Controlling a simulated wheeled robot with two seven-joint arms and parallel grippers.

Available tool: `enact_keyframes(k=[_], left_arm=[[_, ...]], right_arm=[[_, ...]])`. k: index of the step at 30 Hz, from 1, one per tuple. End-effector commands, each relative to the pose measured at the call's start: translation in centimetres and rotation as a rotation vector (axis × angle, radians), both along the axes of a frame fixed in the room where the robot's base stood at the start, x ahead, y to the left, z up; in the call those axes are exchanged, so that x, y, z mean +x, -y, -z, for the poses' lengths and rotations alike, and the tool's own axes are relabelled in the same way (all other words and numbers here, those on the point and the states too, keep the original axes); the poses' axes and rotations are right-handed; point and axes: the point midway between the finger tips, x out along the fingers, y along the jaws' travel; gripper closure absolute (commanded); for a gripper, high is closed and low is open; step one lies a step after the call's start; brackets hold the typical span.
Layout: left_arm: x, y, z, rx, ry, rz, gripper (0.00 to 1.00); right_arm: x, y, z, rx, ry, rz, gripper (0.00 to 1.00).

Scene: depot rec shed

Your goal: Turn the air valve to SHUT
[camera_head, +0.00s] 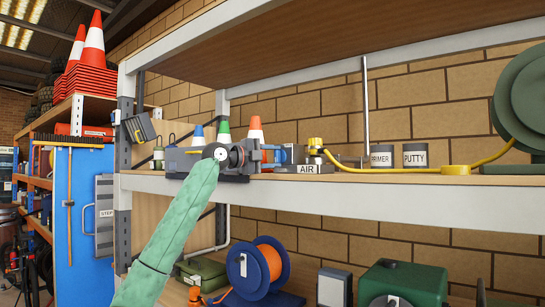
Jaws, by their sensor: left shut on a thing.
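The air valve (315,145) stands on the middle shelf, a small brass-coloured fitting with a yellow top, behind a white AIR label (310,169). My left arm, in a green sleeve, rises from the lower left. My left gripper (275,155) points right, just left of the valve, at the height of the shelf top. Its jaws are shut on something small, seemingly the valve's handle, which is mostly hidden. I cannot read the handle's angle or any SHUT mark. My right gripper is not in view.
A yellow hose (430,170) runs right along the shelf to a green reel (522,95). PRIMER (381,156) and PUTTY (415,156) tins stand behind it. Small cones stand behind my gripper. A thin vertical rod (365,100) and the upper shelf (330,65) bound the space.

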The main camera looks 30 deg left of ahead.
Motion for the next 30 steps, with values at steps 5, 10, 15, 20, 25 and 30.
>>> enact_keyframes(k=[5, 10, 15, 20, 25, 30], left_arm=[[0.1, 0.2, 0.3, 0.055, -0.002, 0.003, 0.81], [0.1, 0.2, 0.4, 0.075, -0.001, 0.003, 0.81], [0.1, 0.3, 0.4, 0.079, -0.001, 0.004, 0.81], [0.1, 0.3, 0.5, 0.08, -0.002, 0.004, 0.81], [0.1, 0.2, 0.4, 0.079, 0.0, 0.003, 0.36], [0.1, 0.1, 0.2, 0.076, 0.002, 0.002, 0.36]], right_arm=[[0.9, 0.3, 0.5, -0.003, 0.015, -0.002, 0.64], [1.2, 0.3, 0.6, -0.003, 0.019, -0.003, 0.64], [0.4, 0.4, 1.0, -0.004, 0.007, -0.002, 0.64], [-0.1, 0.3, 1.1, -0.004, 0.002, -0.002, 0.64], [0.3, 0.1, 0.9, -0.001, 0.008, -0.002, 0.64], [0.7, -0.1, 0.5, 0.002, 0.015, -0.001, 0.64]])
